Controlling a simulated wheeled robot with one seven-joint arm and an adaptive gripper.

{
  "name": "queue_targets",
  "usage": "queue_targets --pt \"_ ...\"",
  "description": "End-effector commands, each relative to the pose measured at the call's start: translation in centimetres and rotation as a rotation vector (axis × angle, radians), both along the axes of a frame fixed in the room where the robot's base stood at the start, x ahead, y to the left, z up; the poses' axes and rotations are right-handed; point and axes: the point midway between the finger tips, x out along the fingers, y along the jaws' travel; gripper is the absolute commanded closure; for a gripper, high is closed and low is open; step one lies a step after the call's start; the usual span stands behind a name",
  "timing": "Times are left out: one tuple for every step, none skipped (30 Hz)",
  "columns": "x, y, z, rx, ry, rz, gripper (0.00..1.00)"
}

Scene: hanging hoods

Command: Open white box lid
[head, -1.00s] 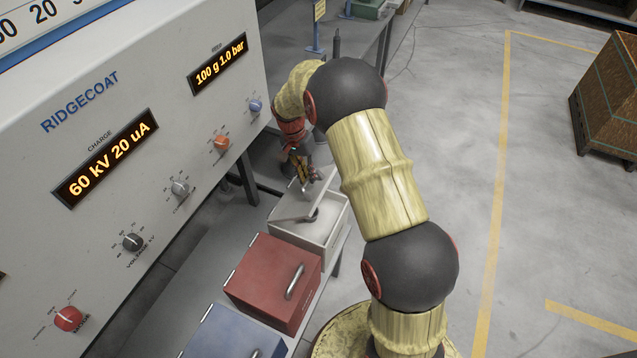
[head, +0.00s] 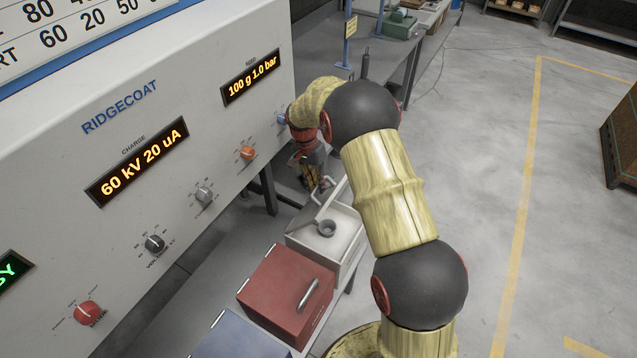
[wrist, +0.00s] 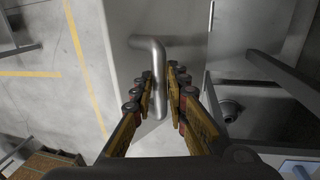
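The white box (head: 325,259) stands open on the bench, beyond the red box. Its lid (head: 332,205) is raised and steeply tilted, with the hinge side toward the machine. The lid shows as a grey panel in the wrist view (wrist: 185,25). Its metal handle (wrist: 150,52) runs between my gripper's fingers (wrist: 160,78), which close in on both sides of the bar. In the head view my gripper (head: 322,186) is at the handle, partly hidden by my arm. A round grey cup-like object (head: 327,228) sits inside the box.
A red box (head: 285,290) and a blue box (head: 240,338), both with lids down, stand nearer on the bench. The RIDGECOAT control panel (head: 150,170) rises at the left. The floor (head: 490,130) at the right is open.

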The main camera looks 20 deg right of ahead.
Motion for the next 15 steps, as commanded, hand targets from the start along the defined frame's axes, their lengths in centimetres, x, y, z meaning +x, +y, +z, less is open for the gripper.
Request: queue_targets --pt "-0.10 0.01 -0.17 0.000 0.004 0.001 0.81" --pt "-0.06 -0.02 -0.09 0.000 0.002 0.001 0.80" --pt "0.00 -0.05 0.03 -0.002 0.001 0.000 0.77" --pt "0.03 -0.08 0.12 -0.002 0.000 0.000 0.76" --pt "0.06 -0.11 0.18 -0.002 -0.001 0.000 0.74" --pt "0.07 -0.13 0.25 -0.002 -0.002 0.000 0.72" --pt "0.09 -0.16 0.29 -0.002 -0.002 0.000 0.70" --pt "0.10 -0.16 0.32 -0.003 -0.003 0.000 0.68" --pt "0.11 -0.18 0.36 -0.003 -0.003 0.000 0.68" --pt "0.13 -0.19 0.38 -0.003 -0.003 0.000 0.68" --pt "0.14 -0.20 0.40 -0.003 -0.003 0.000 0.68" --pt "0.14 -0.21 0.43 -0.004 -0.003 0.000 0.68" --pt "0.15 -0.22 0.45 -0.004 -0.003 0.000 0.68" --pt "0.16 -0.22 0.47 -0.003 -0.004 0.000 0.68" --pt "0.17 -0.23 0.50 -0.004 -0.004 -0.001 0.68"
